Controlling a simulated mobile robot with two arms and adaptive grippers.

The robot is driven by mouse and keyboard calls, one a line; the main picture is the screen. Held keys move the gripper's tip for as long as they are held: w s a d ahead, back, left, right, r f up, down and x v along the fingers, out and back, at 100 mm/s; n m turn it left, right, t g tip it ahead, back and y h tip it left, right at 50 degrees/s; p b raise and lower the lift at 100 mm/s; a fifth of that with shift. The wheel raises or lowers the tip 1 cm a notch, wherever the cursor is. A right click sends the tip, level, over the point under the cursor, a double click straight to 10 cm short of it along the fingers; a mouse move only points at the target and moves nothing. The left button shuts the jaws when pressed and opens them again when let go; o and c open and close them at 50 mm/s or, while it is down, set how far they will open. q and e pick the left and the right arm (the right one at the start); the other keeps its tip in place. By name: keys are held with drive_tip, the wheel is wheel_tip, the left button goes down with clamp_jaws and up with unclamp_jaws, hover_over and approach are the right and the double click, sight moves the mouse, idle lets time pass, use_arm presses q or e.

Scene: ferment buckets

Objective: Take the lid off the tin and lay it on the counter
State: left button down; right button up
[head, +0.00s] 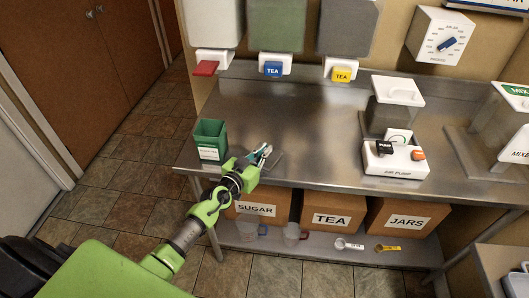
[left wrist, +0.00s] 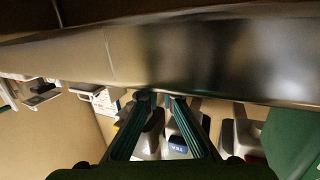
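A green square container (head: 210,141) with a white label stands at the counter's left front corner; its top looks open. I cannot tell for certain which is the tin. My left gripper (head: 263,153) is just right of the green container, low over the counter's front edge. In the left wrist view its fingers (left wrist: 161,98) are apart with nothing seen between them. My right gripper is not in view.
The steel counter (head: 310,125) is clear in the middle. A white air pump (head: 395,161) stands at the front right. Several dispensers with coloured taps, one a blue tea tap (head: 273,69), hang along the back. Boxes, including a sugar box (head: 262,207), stand on the shelf below.

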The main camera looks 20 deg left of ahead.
use_arm(q)
drive_tip(key=shift+f, duration=0.25)
drive_tip(key=c, duration=2.2)
unclamp_jaws()
drive_tip(key=shift+r, duration=0.1)
drive_tip(key=shift+c, duration=0.2)
drive_tip(key=shift+r, duration=0.25)
drive_tip(key=s+a+r+p, duration=0.1)
drive_tip(key=s, duration=1)
drive_tip(key=shift+s+a+r, duration=0.15)
drive_tip(key=shift+s+r, duration=0.15)
drive_tip(key=shift+s, duration=0.1)
